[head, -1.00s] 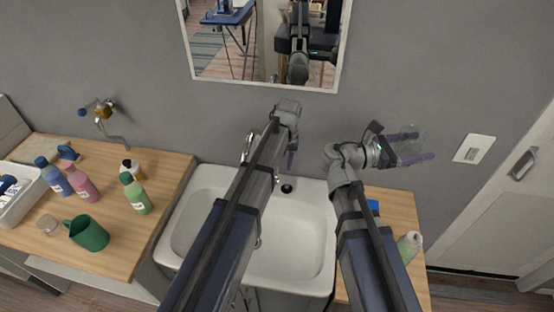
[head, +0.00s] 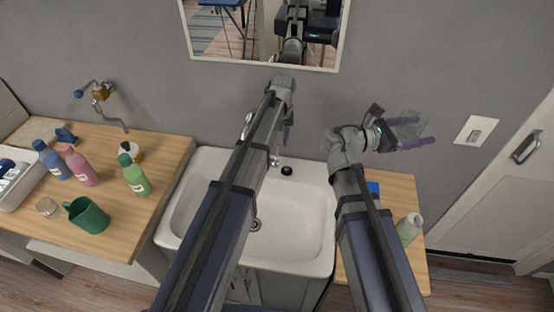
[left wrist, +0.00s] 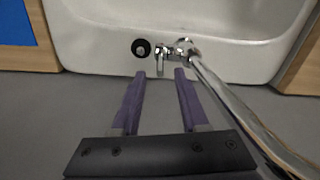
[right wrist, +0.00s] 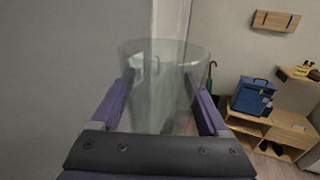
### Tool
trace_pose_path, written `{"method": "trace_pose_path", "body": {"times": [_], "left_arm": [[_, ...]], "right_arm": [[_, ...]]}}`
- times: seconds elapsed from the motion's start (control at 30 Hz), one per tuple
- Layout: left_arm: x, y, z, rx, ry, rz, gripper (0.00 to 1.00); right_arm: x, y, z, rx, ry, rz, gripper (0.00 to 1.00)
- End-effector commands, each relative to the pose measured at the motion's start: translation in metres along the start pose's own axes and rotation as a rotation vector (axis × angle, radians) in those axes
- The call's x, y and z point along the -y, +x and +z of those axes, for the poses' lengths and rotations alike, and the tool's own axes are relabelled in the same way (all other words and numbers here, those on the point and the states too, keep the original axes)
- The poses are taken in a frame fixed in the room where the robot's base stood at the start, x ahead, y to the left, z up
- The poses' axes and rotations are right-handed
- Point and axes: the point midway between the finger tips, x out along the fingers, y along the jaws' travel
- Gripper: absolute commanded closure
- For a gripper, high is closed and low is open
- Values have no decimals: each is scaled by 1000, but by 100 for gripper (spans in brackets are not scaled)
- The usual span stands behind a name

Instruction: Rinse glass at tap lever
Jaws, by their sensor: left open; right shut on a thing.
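My right gripper (head: 428,130) is shut on a clear drinking glass (right wrist: 160,95), seen between its purple fingers in the right wrist view. In the head view the glass (head: 408,122) is faint, held in the air against the wall right of the sink. My left gripper (head: 287,132) is open and empty, over the back of the sink. In the left wrist view the short tap lever (left wrist: 160,62) appears just beyond and between the left fingertips (left wrist: 160,76); contact cannot be told. The chrome tap's long spout (left wrist: 232,102) runs to the lower right. My left arm partly hides the tap in the head view.
The white sink (head: 190,215) has a round black object (head: 287,170) on its back rim. A pale green bottle (head: 409,228) stands on the right counter. A mirror hangs above.

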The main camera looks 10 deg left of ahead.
Motion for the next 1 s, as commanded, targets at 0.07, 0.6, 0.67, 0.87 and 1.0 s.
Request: {"method": "trace_pose_path", "body": {"times": [0.07, 0.6, 0.67, 0.87, 1.0], "left_arm": [[0, 20, 0, 0, 0, 0, 56], [0, 80, 0, 0, 0, 0, 56], [0, 81, 0, 0, 0, 0, 56], [0, 80, 0, 0, 0, 0, 56], [0, 80, 0, 0, 0, 0, 65]], "right_arm": [[1, 0, -20, 1, 0, 0, 91], [3, 0, -80, 1, 0, 0, 91], [3, 0, -81, 1, 0, 0, 91], [3, 0, -80, 1, 0, 0, 91], [3, 0, -80, 1, 0, 0, 91]]}}
